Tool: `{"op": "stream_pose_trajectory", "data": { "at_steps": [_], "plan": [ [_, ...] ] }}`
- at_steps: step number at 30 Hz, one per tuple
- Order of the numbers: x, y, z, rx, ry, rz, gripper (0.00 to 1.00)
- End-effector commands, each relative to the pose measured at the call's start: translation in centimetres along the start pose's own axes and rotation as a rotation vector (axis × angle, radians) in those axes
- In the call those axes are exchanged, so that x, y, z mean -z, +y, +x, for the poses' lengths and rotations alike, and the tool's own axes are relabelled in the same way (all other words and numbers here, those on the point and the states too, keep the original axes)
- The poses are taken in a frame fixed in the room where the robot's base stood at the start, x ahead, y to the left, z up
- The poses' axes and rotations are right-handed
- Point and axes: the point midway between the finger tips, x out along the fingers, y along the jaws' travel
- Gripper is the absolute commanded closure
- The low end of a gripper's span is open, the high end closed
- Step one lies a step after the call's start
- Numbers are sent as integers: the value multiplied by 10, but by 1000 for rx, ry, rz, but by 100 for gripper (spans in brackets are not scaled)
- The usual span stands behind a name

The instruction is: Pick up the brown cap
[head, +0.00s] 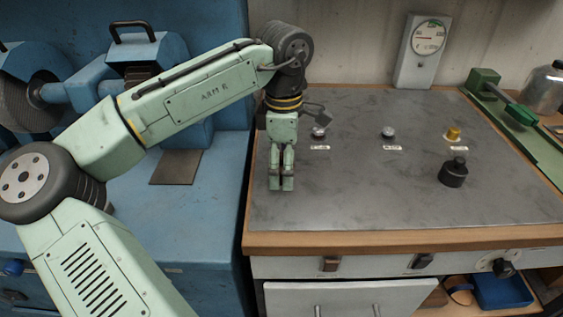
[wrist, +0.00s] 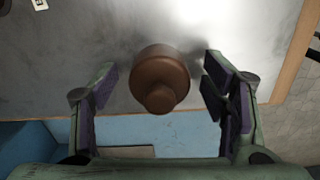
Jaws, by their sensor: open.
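The brown cap (wrist: 160,79) shows in the wrist view, a round disc with a smaller knob on top, on the grey worktop. It lies between the two fingers of my gripper (wrist: 158,68), which are apart, with a gap visible on each side of it. The cap appears a little beyond or level with the fingertips; the exact height gap cannot be told. In the head view my gripper (head: 281,186) points down over the left part of the worktop, and the cap is not visible there, apparently hidden behind the fingers.
The grey worktop (head: 350,190) has a wooden front edge. A black knobbed cap (head: 453,174) stands at its right. Two small silver knobs (head: 388,132) and a yellow one (head: 453,134) sit behind. A gauge (head: 424,45) stands at the back. Blue machinery (head: 205,240) is at left.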

Motion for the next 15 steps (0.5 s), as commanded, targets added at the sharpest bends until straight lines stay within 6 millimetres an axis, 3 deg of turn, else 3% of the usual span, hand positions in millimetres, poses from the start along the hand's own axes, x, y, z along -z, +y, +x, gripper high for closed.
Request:
{"op": "stream_pose_trajectory", "data": {
  "at_steps": [7, 15],
  "plan": [
    [0, 0, 2, -1, 0, 0, 32],
    [0, 0, 2, -1, 0, 0, 50]
  ]
}}
